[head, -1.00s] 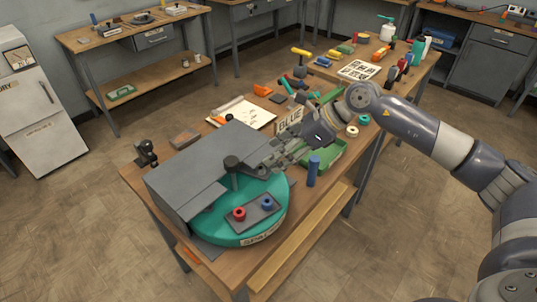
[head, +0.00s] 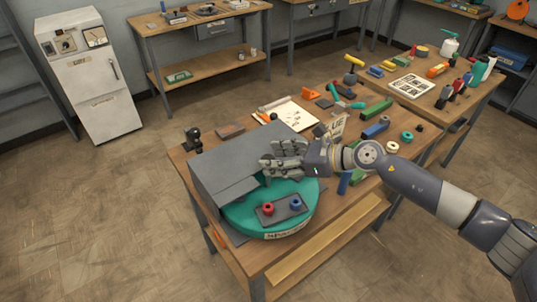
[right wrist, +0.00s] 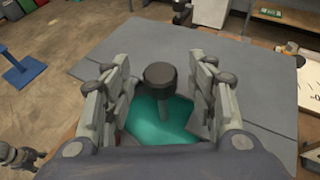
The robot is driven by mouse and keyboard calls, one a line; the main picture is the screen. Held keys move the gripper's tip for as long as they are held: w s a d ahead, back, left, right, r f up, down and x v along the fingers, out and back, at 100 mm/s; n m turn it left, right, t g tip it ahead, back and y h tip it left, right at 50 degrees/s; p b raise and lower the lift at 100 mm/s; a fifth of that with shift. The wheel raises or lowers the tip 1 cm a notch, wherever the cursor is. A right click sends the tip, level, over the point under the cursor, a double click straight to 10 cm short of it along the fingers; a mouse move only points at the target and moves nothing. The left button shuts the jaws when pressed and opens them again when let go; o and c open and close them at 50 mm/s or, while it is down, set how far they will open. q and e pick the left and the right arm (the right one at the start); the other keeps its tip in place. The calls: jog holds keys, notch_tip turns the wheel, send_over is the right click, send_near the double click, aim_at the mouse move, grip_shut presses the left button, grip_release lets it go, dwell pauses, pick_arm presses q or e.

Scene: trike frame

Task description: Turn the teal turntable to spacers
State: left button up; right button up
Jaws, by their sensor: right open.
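The teal turntable (head: 234,217) sits partly under a grey cover (head: 237,157) on the workbench. Its exposed front carries a dark plate (head: 283,210) with a red spacer (head: 268,208) and a blue spacer (head: 296,202). A label (head: 288,232) is on its front rim, too small to read surely. In the right wrist view the black knob (right wrist: 160,75) stands above the teal surface (right wrist: 160,122), between the spread fingers, with gaps both sides. My left gripper is not in view.
A blue cylinder (head: 344,183) stands near the bench edge beside my right wrist. Loose tools and a paper sheet (head: 290,112) lie farther back. A small black device (head: 193,140) stands at the bench's left corner.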

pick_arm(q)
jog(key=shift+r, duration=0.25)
pick_arm(e)
jog(key=shift+x, duration=1.35)
